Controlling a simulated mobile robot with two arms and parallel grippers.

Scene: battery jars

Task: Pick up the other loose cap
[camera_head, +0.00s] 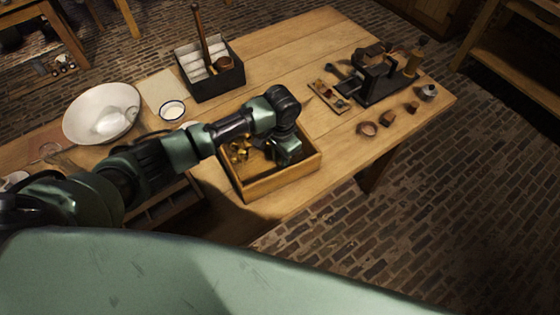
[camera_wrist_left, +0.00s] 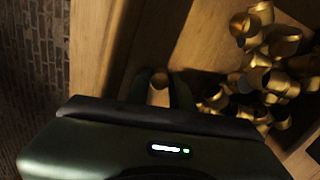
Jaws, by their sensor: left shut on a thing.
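My left gripper (camera_head: 288,158) reaches down into the open wooden box (camera_head: 285,183) near its right end. In the left wrist view, the two dark fingers (camera_wrist_left: 160,90) are shut on a small round brassy cap (camera_wrist_left: 159,78), seen partly between the fingertips. Whether it touches the box floor I cannot tell. Several loose curled brass pieces lie in the box to the right in the left wrist view (camera_wrist_left: 270,60); in the head view they show as a gold heap (camera_head: 240,151) left of the gripper. My right gripper is not in view.
The box walls stand close around the gripper. Behind are a dark crate (camera_head: 215,83) with white jars and an upright wooden handle, and a white bowl (camera_head: 101,112). A dark metal device (camera_head: 377,78) and several small brown pieces stand at the right. Bare tabletop (camera_head: 285,60) lies between.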

